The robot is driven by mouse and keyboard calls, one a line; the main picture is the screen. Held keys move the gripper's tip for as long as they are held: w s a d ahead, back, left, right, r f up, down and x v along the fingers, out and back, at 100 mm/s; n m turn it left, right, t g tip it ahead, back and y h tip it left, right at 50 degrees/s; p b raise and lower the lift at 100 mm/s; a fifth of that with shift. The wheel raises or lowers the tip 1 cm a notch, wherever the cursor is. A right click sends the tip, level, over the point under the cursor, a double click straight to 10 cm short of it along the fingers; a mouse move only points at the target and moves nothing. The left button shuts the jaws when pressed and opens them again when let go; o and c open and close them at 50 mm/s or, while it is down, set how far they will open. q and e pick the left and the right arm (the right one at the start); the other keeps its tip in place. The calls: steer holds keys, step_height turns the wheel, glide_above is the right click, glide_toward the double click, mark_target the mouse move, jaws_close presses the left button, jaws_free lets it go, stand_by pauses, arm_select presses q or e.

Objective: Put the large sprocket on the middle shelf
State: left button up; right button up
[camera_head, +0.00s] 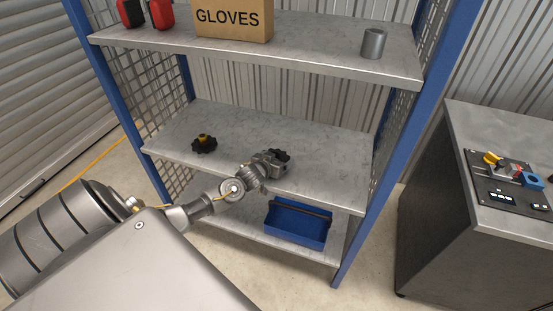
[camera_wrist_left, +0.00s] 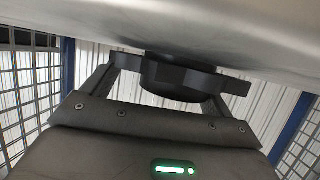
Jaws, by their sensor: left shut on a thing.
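The large sprocket (camera_head: 284,154), dark and toothed, is in the jaws of my left gripper (camera_head: 276,157) over the right part of the middle shelf (camera_head: 320,142). In the left wrist view the dark sprocket (camera_wrist_left: 180,78) sits between the two fingers, close to a grey metal surface; I cannot tell whether they touch. In the head view the gripper hides part of it, and I cannot tell if it rests on the shelf. Another black sprocket-like part with a yellow hub (camera_head: 204,143) lies on the left of the middle shelf. My right gripper is not in view.
The top shelf (camera_head: 310,57) holds a gloves box (camera_head: 234,19), a red item (camera_head: 162,13), a black-and-red item (camera_head: 131,12) and a grey cylinder (camera_head: 373,43). A blue bin (camera_head: 297,226) is on the bottom shelf. Blue posts (camera_head: 392,140) and mesh bound the sides. A cabinet (camera_head: 470,235) stands right.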

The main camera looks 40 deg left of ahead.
arm_select(q)
steer(key=o, duration=1.1)
steer(key=shift+o, duration=0.2)
steer(key=v, duration=1.2)
steer(key=shift+r, duration=0.2)
